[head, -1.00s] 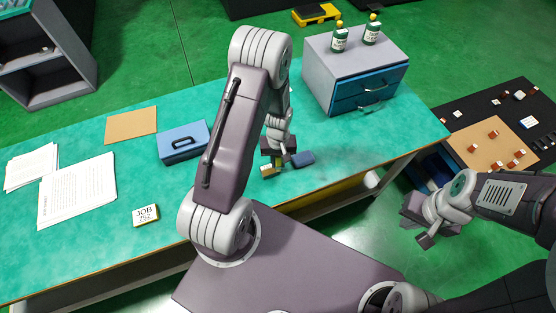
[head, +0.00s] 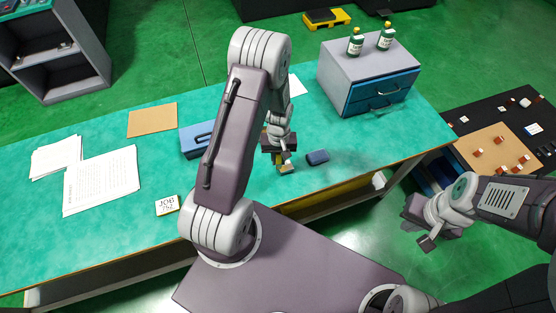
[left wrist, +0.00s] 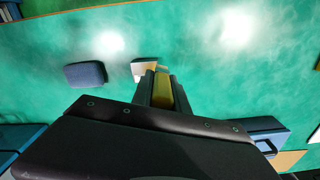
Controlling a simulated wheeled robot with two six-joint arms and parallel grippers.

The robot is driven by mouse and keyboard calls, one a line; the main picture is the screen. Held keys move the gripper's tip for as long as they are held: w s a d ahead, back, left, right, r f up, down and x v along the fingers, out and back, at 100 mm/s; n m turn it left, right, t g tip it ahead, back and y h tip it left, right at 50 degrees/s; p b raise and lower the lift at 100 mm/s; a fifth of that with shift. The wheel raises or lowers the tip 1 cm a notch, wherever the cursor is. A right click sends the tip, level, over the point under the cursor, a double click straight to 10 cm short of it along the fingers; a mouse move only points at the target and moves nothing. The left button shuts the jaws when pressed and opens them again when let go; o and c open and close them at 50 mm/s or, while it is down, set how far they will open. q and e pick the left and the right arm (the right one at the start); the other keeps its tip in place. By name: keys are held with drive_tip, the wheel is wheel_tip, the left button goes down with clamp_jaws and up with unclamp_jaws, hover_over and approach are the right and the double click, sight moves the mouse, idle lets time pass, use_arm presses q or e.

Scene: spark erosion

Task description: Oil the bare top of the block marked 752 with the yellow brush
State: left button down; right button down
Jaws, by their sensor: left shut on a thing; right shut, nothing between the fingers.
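My left gripper (head: 281,156) is shut on the yellow brush (left wrist: 162,90), over the table near its front edge. A small block (left wrist: 145,68) with a pale top lies just beyond the brush tip in the left wrist view; it also shows below the gripper in the head view (head: 287,169). No number is readable on it, and I cannot tell whether the brush touches it. A dark blue pad (head: 317,157) lies to its right. A card (head: 167,205) reading JOB and a number that looks like 752 lies at the left. My right gripper (head: 428,241) is shut and empty, off the table.
A grey cabinet (head: 347,64) with blue drawers carries two green bottles (head: 355,43). A blue case (head: 194,141), papers (head: 102,181) and a brown board (head: 152,119) lie on the left. A dark board with small parts (head: 461,128) is at the right. Table between pad and cabinet is clear.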

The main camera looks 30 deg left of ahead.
use_arm(q)
drive_tip(key=shift+w+r+p, duration=0.1)
drive_tip(key=shift+r+p, duration=0.2)
drive_tip(key=shift+r, duration=0.35)
wheel_tip(320, 180, up, 2)
drive_tip(key=shift+a+r+p, duration=0.15)
drive_tip(key=shift+p, duration=0.8)
drive_tip(key=shift+r+p, duration=0.3)
drive_tip(key=shift+r, duration=0.05)
drive_tip(key=shift+f, duration=0.1)
